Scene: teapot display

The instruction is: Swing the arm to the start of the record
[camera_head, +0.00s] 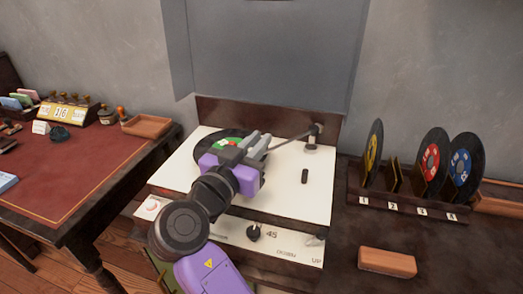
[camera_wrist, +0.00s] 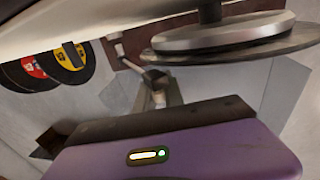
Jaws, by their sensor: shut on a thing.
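The record player (camera_head: 305,205) has a cream deck. A black record (camera_head: 212,143) with a red and green label lies on it, largely covered by my gripper. The tonearm (camera_head: 290,140) runs left from its pivot (camera_head: 315,132) at the back right corner to my gripper (camera_head: 262,144). My gripper is shut on the tonearm near its free end, at the right side of the record. The stylus is hidden, so I cannot tell whether it touches. The wrist view shows a round metallic disc (camera_wrist: 225,35) close by and my purple gripper body below.
The raised grey lid (camera_head: 270,50) stands behind the deck. A rack (camera_head: 410,208) with several upright records stands right, with a brown block (camera_head: 387,262) before it. A small black lever (camera_head: 305,176) rises from the deck. A red-topped desk (camera_head: 70,170) is left.

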